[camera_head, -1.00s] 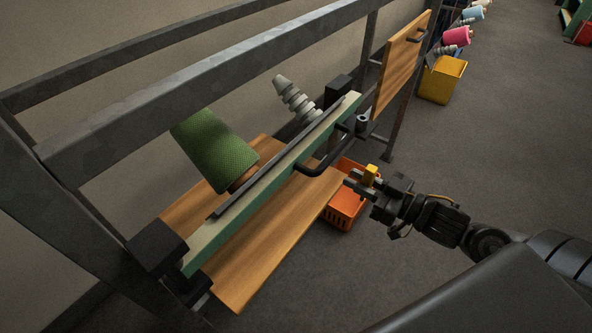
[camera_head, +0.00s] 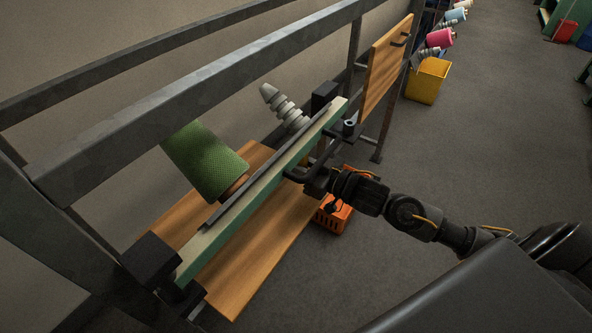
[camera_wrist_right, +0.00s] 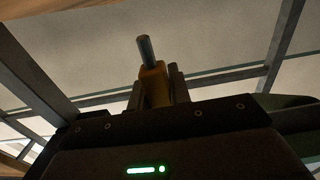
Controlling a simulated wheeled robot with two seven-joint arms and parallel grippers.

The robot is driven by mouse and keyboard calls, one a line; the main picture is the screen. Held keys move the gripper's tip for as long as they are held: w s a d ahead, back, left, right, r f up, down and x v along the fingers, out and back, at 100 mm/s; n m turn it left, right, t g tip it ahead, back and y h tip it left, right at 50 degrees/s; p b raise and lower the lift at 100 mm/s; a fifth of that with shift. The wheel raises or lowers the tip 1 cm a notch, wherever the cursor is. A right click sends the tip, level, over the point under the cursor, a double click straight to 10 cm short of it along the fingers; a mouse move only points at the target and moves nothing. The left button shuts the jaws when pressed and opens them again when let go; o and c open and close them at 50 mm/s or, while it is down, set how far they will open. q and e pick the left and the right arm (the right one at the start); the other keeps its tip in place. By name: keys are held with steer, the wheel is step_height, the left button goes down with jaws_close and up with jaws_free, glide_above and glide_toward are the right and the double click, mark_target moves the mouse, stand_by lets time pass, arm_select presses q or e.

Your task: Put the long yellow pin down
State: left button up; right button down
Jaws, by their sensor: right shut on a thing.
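The long yellow pin (camera_wrist_right: 154,85) shows in the right wrist view as a yellow block with a grey metal shaft pointing up. My right gripper (camera_wrist_right: 159,90) is shut on its yellow part. In the head view my right gripper (camera_head: 312,182) is at the dark bar handle on the green-sided beam (camera_head: 225,220). Its fingertips are largely hidden there, and the pin cannot be made out clearly. I cannot tell whether the gripper touches the handle. My left gripper is not in view.
A wooden board (camera_head: 262,255) lies below the beam. A green yarn cone (camera_head: 205,160) and a grey stepped cone (camera_head: 285,108) stand behind it. An orange basket (camera_head: 334,219) is partly covered by my arm. A yellow bin (camera_head: 427,82) stands farther back.

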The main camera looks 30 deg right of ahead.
step_height(320, 180, down, 3)
steer(key=shift+f, duration=0.25)
steer(key=c, duration=1.3)
jaws_free()
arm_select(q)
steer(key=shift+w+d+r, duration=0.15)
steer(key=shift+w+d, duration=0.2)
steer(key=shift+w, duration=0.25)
